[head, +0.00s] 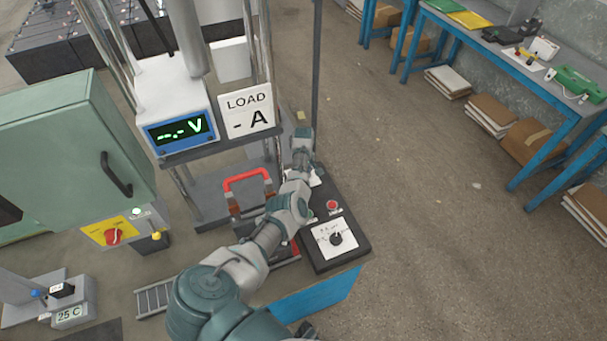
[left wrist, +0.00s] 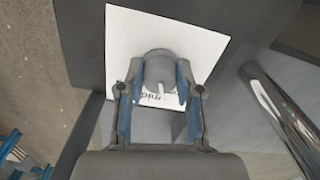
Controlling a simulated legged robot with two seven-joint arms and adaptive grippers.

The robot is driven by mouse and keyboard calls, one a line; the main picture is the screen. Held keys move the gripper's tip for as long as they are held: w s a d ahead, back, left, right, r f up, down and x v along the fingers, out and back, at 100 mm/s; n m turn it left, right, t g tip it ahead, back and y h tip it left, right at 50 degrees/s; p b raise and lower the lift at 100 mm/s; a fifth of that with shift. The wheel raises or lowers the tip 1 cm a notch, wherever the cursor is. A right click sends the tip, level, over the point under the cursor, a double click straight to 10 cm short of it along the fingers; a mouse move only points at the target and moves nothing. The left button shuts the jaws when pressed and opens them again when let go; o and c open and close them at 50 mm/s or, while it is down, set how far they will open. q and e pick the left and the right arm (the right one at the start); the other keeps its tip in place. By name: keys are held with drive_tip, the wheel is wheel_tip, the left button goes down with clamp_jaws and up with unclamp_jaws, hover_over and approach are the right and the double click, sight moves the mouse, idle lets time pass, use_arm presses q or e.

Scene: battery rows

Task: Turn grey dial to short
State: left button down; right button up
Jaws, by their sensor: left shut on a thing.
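The grey dial (left wrist: 157,68) sits on a white label plate (left wrist: 125,38) in the left wrist view. My left gripper (left wrist: 155,92) is shut on it, one blue-padded finger on each side. A white pointer mark on the dial points toward the bottom of that view. Some lettering shows on the plate below the dial, partly covered and not fully readable. In the head view my left arm reaches over the dark control box (head: 355,250). My wrist hides the grey dial there, and only a corner of a white plate (head: 317,178) shows. My right gripper is not in view.
The control box also has a black knob (head: 337,239) and a red button (head: 332,205). A red-handled part (head: 247,178) is left of my arm. A blue meter (head: 181,130) reads "--.- V" beside a "LOAD - A" sign (head: 246,108).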

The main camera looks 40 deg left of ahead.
use_arm(q)
drive_tip(key=shift+w+r+n, duration=0.1)
drive_tip(key=shift+n, duration=2.1)
drive_tip(key=c, duration=0.8)
unclamp_jaws()
drive_tip(key=shift+o, duration=0.2)
wheel_tip(320, 180, up, 12)
drive_tip(key=shift+w+f, duration=0.1)
drive_tip(key=shift+f, duration=0.1)
